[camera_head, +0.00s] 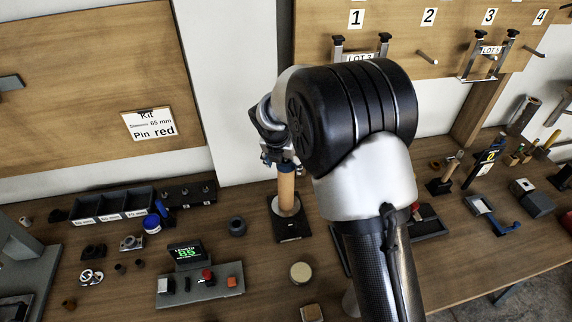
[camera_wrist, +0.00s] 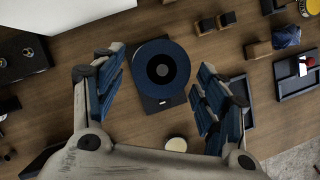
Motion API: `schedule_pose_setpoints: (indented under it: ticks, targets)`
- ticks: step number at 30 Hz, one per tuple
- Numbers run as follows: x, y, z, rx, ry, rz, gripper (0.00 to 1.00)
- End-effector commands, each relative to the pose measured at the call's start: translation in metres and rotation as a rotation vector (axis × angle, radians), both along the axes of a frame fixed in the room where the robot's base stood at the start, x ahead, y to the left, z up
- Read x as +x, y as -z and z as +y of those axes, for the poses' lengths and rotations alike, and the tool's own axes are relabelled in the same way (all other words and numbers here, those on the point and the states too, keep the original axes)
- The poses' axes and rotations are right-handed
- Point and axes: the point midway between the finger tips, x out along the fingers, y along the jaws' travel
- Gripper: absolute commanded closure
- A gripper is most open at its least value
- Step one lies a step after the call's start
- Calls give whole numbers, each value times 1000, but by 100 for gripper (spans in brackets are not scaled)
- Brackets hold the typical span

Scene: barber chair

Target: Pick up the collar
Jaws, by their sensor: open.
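A dark blue ring-shaped piece (camera_wrist: 182,68), which looks like the collar, shows from above in the wrist view with a dark round centre. It sits over a black base plate (camera_wrist: 150,104). In the head view a tan upright cylinder (camera_head: 286,192) stands on this black base (camera_head: 292,229), and my gripper hides its top. My gripper (camera_head: 279,160) is open above the cylinder. In the wrist view its two blue-padded fingers (camera_wrist: 158,70) are spread on either side of the ring, with visible gaps. A separate dark ring (camera_head: 237,226) lies on the table to the left.
A round cream disc (camera_head: 301,272) lies in front of the base. A control box (camera_head: 200,284) with a display stands front left, and black bins (camera_head: 112,205) stand behind it. A dark tray (camera_head: 428,222) is to the right. The wooden board (camera_head: 400,25) rises behind.

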Motion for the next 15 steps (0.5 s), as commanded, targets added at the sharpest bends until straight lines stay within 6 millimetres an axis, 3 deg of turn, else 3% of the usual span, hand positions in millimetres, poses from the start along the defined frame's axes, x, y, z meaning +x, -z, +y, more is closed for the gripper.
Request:
schedule_pose_setpoints:
  ticks: [3,15]
  targets:
    - [0,-1,0,0,0,-1,35]
    - [0,-1,0,0,0,0,61]
